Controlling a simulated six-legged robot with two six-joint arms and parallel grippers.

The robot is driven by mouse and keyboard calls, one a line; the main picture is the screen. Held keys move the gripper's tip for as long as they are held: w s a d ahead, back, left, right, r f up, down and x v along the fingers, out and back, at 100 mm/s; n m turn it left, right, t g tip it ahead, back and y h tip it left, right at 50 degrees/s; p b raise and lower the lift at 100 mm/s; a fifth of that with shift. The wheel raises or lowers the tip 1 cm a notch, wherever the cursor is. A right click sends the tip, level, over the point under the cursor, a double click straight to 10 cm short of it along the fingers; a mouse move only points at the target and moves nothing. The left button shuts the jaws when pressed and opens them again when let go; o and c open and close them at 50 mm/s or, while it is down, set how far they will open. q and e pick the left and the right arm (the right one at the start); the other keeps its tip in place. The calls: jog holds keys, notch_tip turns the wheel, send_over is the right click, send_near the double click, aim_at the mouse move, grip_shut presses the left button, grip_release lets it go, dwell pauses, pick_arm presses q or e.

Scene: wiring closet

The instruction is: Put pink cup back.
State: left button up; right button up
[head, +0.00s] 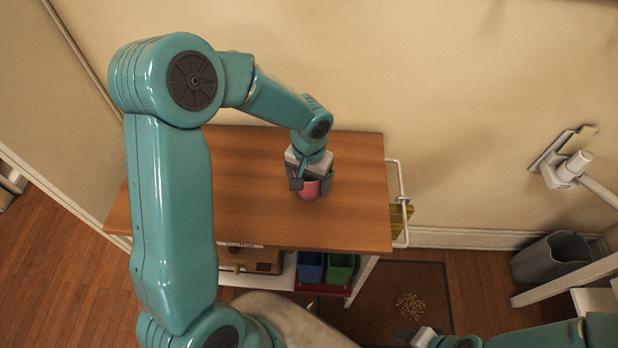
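The pink cup (309,191) is at the wooden tabletop (355,215), right of its middle. My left gripper (311,184) reaches down over it, with a dark finger on each side against the cup. The gripper hides the cup's upper part. I cannot tell whether the cup's base touches the wood. My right gripper (416,337) is low at the bottom edge, away from the table and only partly in view. Its fingers are too small and cut off to read.
A white side rail (402,190) runs along the table's right end. Below the top are a blue bin (311,267) and a green bin (340,270). A dark mat (385,290) with scattered pale bits (411,306) and a grey wastebasket (551,257) are on the floor. The tabletop around the cup is clear.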

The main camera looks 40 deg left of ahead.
pick_arm(q)
jog(key=shift+o, duration=0.8)
jog(key=shift+r+p, duration=0.3)
notch_tip(320, 180, up, 12)
jog(key=shift+s+f, duration=0.1)
jog(key=shift+f, duration=0.05)
